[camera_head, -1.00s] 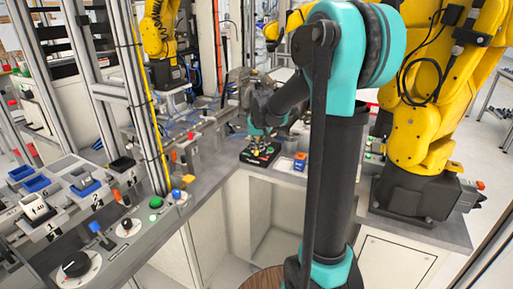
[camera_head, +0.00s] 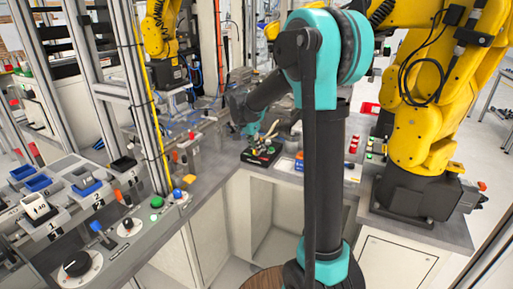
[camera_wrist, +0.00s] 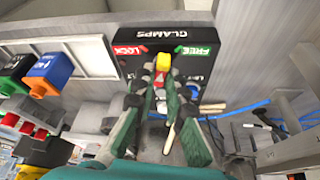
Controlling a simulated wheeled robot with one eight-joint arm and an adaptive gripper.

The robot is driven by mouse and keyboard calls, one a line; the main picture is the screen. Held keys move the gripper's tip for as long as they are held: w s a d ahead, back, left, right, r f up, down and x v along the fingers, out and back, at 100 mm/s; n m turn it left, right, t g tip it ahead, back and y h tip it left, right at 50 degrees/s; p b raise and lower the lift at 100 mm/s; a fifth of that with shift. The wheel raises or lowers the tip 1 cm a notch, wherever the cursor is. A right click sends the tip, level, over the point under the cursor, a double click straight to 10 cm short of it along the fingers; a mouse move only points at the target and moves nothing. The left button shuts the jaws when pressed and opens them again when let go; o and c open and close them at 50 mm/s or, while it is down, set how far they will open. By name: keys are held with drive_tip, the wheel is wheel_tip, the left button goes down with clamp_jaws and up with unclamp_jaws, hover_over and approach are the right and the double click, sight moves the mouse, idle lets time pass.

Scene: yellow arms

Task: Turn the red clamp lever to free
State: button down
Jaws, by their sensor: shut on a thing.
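The black clamp box (camera_wrist: 165,42) has a red LOCK label and a green FREE label in the wrist view. The box also shows on the bench corner in the head view (camera_head: 259,157). A lever with a yellow tip (camera_wrist: 163,62) and a little red below it stands about midway between the two labels. My gripper (camera_wrist: 160,80) is shut on this lever, with its fingers on either side. The fingers hide most of the lever. In the head view my gripper (camera_head: 268,135) reaches down to the box at a slant.
Blue and orange blocks (camera_wrist: 38,82) sit beside the box in the wrist view. Pale rods (camera_wrist: 171,136) and a blue cable (camera_wrist: 235,110) lie near the fingers. A yellow robot arm (camera_head: 415,130) stands at the right. A control panel (camera_head: 90,215) is at the left.

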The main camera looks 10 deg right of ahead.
drive_tip(key=m+g, duration=0.1)
drive_tip(key=m, duration=0.2)
drive_tip(key=m+g+h, duration=0.1)
drive_tip(key=m, duration=0.1)
drive_tip(key=shift+w+m, duration=0.15)
drive_tip(key=shift+m, duration=0.25)
idle(0.4)
drive_tip(key=c, duration=1.6)
unclamp_jaws()
drive_tip(key=shift+o, duration=0.2)
drive_tip(key=shift+a, duration=0.1)
drive_tip(key=v, duration=1.2)
